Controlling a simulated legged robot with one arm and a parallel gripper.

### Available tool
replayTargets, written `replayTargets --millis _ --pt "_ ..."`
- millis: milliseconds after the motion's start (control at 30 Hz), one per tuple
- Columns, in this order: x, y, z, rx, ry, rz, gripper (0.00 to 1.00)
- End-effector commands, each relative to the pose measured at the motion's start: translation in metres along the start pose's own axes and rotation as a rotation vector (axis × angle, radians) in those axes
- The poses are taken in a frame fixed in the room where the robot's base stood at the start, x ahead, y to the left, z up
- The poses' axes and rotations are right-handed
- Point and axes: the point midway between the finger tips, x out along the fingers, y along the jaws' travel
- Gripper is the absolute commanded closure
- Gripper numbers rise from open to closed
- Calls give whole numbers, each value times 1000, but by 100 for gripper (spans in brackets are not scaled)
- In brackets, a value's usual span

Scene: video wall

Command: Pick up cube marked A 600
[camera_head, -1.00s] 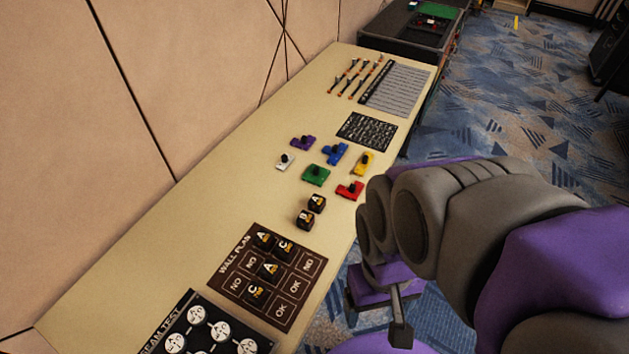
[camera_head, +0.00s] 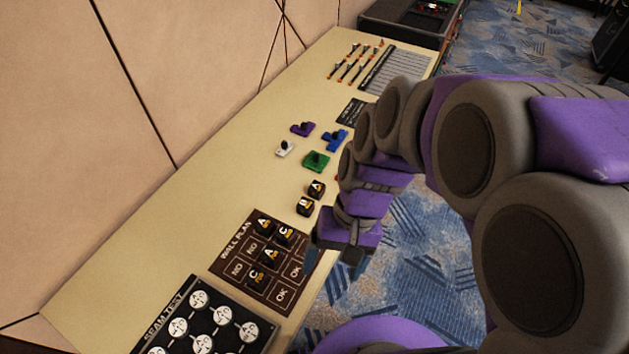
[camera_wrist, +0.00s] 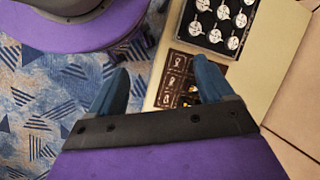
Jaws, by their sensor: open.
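Several small black cubes with white letters and orange print sit on the brown WALL PLAN board (camera_head: 233,270): an A cube (camera_head: 264,226), a C cube (camera_head: 285,234), another A cube (camera_head: 270,255) and another C cube (camera_head: 255,278). Two more black cubes stand off the board, one marked A (camera_head: 316,188) and one (camera_head: 304,206) with an unclear letter. The numbers are too small to read, so I cannot tell which is A 600. My gripper (camera_wrist: 161,65) is open and empty, near the table's edge beside the board. In the wrist view its right finger hides some of the cubes.
Purple (camera_head: 303,129), blue (camera_head: 335,140), green (camera_head: 316,161) and white (camera_head: 285,148) pieces stand farther along the long table (camera_head: 150,230). A black board with white discs (camera_head: 190,335) lies at the near end. The wall borders the left side; carpet lies right.

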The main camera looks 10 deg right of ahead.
Motion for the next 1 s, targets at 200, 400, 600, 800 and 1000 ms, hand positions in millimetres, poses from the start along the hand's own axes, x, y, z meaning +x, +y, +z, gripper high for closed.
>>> replayTargets --millis 200,400,600,800,1000 --pt "2 -30 -50 152 -84 -195 19" --pt "3 -47 -103 310 -145 -371 19" --pt "7 -50 -160 488 -200 -546 19" --pt "15 -38 -221 683 -245 -717 19" --pt "30 -8 -282 893 -277 -878 19"
